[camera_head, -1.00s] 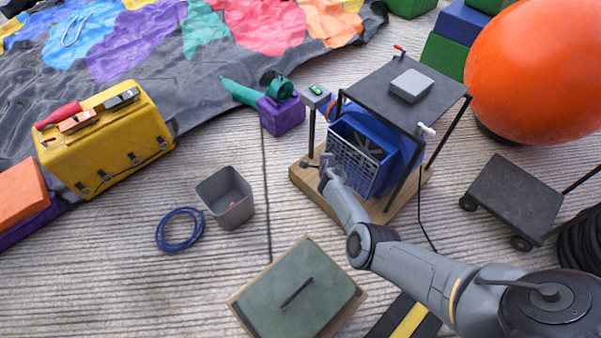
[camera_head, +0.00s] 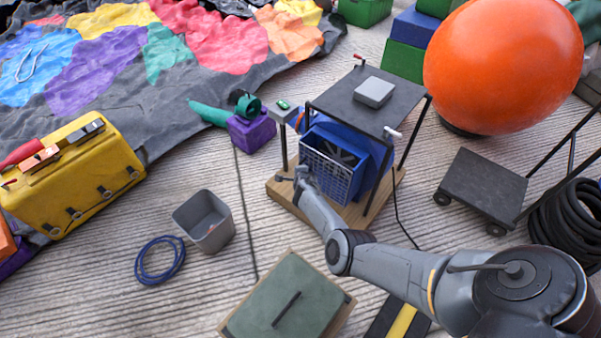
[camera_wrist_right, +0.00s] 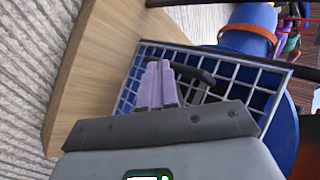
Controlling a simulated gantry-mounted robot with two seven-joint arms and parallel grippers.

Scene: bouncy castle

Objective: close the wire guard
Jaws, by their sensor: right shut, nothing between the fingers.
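The wire guard (camera_head: 326,172) is a pale grid panel on the front of the blue blower (camera_head: 376,165). It stands tilted out from the blower, with the dark fan opening (camera_head: 342,147) showing above its top edge. My right gripper (camera_head: 300,175) is shut and empty at the guard's left side. In the right wrist view, the gripper's fingers (camera_wrist_right: 158,82) are together in front of the guard's mesh (camera_wrist_right: 255,92), beside a dark handle (camera_wrist_right: 195,72). Whether they touch it, I cannot tell. My left gripper is out of view.
The blower stands on a wooden base (camera_head: 281,195) under a black-topped frame (camera_head: 378,98). A grey bin (camera_head: 205,222), blue cable coil (camera_head: 160,262) and green-topped board (camera_head: 290,298) lie left and in front. A cart (camera_head: 484,185) stands right.

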